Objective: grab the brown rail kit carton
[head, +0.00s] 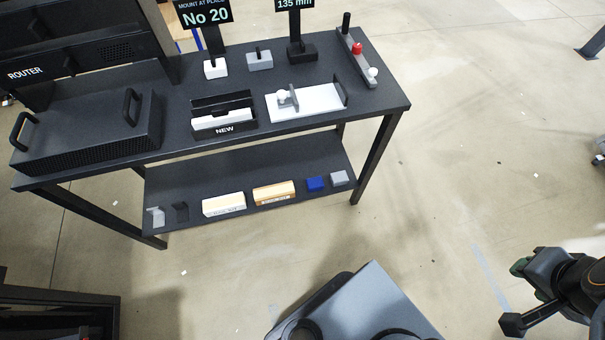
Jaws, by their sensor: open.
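The brown rail kit carton (274,193) lies on the lower shelf of the black table, with a pale top and an orange-brown front carrying a label too small to read. My gripper (514,296) is at the lower right, over the floor and well away from the table. Its jaws are apart and nothing shows between them.
The black tabletop (375,99) overhangs the lower shelf (270,161), with a table leg (375,160) at its right end. A router (88,130), a "NEW" bin (224,115) and a white plate (310,101) sit on top. Open floor (440,190) lies right of the table.

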